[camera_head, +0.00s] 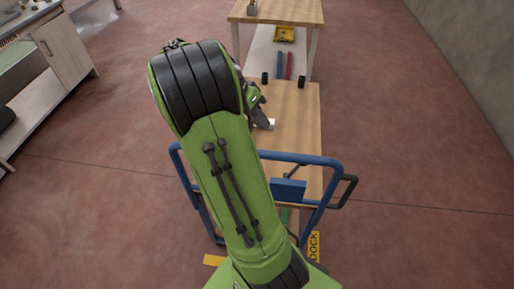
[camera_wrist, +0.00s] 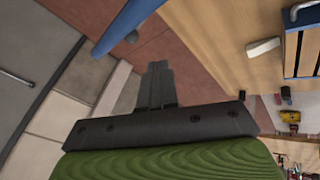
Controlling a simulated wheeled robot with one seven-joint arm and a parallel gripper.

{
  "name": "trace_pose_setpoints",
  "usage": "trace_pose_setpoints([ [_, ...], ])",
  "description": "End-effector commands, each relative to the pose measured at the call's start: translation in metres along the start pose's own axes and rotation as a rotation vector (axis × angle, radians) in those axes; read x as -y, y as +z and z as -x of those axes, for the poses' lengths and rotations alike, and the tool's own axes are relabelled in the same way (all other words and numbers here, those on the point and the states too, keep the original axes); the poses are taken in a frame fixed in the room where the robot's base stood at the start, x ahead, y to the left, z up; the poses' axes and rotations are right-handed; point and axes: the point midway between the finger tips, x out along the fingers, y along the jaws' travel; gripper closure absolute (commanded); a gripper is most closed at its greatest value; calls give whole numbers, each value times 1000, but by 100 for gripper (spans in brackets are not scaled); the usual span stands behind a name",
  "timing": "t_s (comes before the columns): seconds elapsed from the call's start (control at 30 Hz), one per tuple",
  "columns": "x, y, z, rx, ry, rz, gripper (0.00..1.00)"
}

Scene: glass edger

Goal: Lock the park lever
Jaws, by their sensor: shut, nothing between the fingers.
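My gripper shows in the wrist view (camera_wrist: 158,84), its dark fingers together and empty. In the head view my gripper (camera_head: 262,119) is partly hidden behind my green arm, over the wooden top of a trolley (camera_head: 307,122). I cannot say for sure which part is the park lever. A short dark rod (camera_head: 297,169) stands by the blue rail (camera_head: 318,200) of the trolley, near a blue block (camera_head: 289,190). The fingers appear apart from both.
A small white block (camera_wrist: 262,47) lies on the wood. Two black cylinders (camera_head: 302,82) stand at the trolley's far end. A wooden table (camera_head: 290,12) stands beyond, with a yellow item (camera_head: 285,34) on its lower shelf. Open red floor (camera_head: 420,150) lies to the right.

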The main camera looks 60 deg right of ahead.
Motion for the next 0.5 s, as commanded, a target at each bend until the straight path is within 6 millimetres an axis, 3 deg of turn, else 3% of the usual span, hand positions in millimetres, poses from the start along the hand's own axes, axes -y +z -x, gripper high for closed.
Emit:
trace_pose_setpoints([
  [0.33,0,0,-4,0,5,-4,100],
  [0.5,0,1,-32,2,6,-3,100],
])
